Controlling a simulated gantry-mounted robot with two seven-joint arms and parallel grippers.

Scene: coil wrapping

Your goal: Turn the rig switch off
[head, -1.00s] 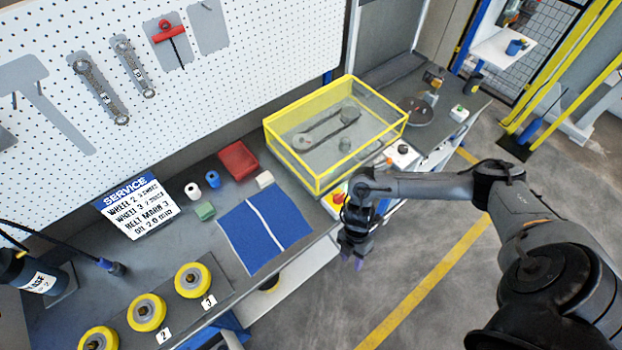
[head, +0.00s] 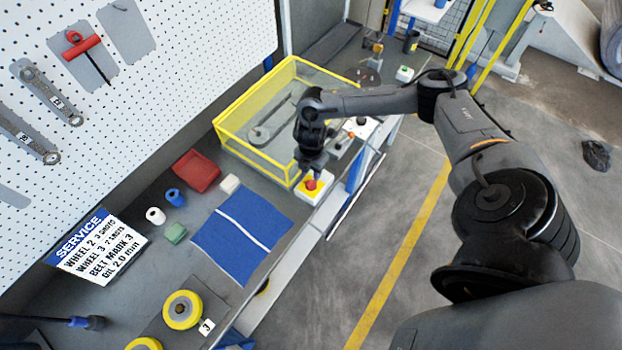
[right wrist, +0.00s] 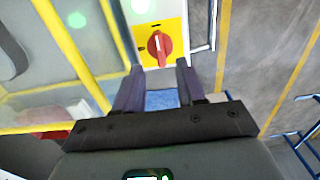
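The rig switch (head: 312,184) is a red rotary knob on a yellow plate, on a white box at the bench's front edge beside the yellow-framed guard. In the right wrist view the red knob (right wrist: 160,47) has its handle bar roughly upright in the picture. My right gripper (head: 311,168) is just above the switch and partly hides it. In the right wrist view my right gripper (right wrist: 158,84) has its two purple fingers apart, with nothing between them. The knob lies just beyond the fingertips; contact is not visible.
The clear guard box (head: 228,135) with a yellow frame stands close behind the switch. A blue mat (head: 225,245), a red tray (head: 196,172) and a service sign (head: 98,247) lie to the left. Open floor (head: 385,215) lies right of the bench.

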